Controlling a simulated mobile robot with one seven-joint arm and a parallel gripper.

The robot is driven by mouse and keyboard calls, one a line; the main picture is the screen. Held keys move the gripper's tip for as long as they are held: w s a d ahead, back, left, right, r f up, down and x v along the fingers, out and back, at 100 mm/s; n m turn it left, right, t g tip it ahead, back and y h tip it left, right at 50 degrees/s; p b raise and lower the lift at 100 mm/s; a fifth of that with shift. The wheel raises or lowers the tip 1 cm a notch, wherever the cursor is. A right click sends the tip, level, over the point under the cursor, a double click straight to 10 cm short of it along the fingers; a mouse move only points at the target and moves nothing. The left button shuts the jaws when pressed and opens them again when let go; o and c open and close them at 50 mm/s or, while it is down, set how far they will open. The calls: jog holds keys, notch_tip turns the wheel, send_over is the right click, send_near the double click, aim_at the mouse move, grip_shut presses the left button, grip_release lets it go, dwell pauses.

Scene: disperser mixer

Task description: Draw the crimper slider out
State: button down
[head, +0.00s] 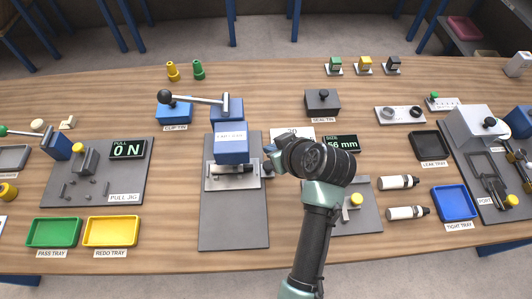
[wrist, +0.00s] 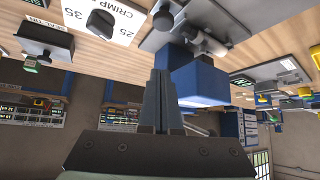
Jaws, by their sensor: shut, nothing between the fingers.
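The crimper stands mid-table in the head view, with a blue block (head: 231,152) over a silver slider plate (head: 226,183) on a dark grey base plate (head: 233,225). A dark bar crosses the slider plate under the block, and a dark knob (head: 267,169) sits at its right. My gripper (head: 269,149) is just right of the blue block, partly hidden by my wrist. In the wrist view, my gripper (wrist: 162,76) has its two dark fingers together and empty. The blue block (wrist: 203,84) shows close beside them, and a dark knob (wrist: 162,19) lies beyond. Contact cannot be told.
A long-handled lever (head: 195,98) on blue blocks stands behind the crimper. A white dial card (wrist: 105,20) lies beside it. The pull jig plate (head: 125,181) is left; white bottles (head: 398,183) and a blue tray (head: 455,203) are right. Bare wood lies left of the base plate.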

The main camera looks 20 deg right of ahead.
aim_at(266, 162)
jog(key=x, duration=1)
jog(key=shift+w+r, duration=0.1)
jog(key=shift+r, duration=0.1)
jog(key=s+p, duration=0.2)
jog(key=shift+s+d, duration=0.25)
jog(key=shift+s, duration=0.15)
jog(key=shift+s+d+f, duration=0.1)
jog(key=shift+s+f, duration=0.05)
jog(key=shift+s, duration=0.45)
jog(key=shift+f, duration=0.1)
jog(key=shift+s, duration=0.1)
